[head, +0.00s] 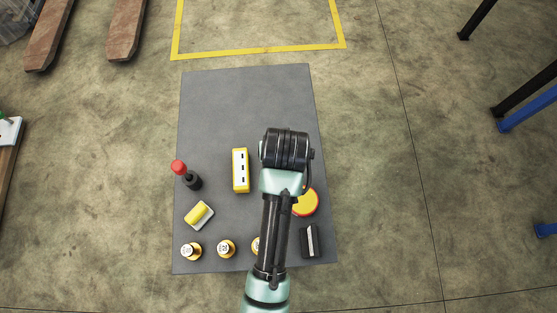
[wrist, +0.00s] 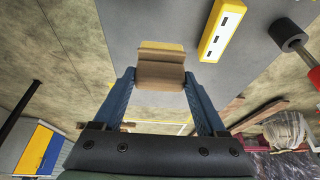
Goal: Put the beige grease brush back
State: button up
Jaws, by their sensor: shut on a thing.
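The beige grease brush (wrist: 160,72) shows in the wrist view as a tan block with a yellow part at its far end. My gripper (wrist: 160,82) is shut on it, with one blue finger on each side. The grey mat (wrist: 150,20) shows behind it; I cannot tell whether the brush touches the mat. In the head view my arm reaches over the right half of the mat (head: 245,95) and hides my gripper and the brush.
On the mat are a yellow slotted block (head: 240,170), a red-topped black tool (head: 187,174), a yellow piece on a white base (head: 199,215), several small bottles (head: 226,248), a yellow-red disc (head: 306,202) and a dark block (head: 310,241). The mat's far half is clear.

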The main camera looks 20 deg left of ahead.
jog(key=f+b, duration=0.4)
jog(key=f, duration=0.6)
jog(key=shift+a, duration=0.2)
jog(key=shift+r, duration=0.1)
jog(key=o, duration=1.1)
jog(key=shift+s+r, duration=0.1)
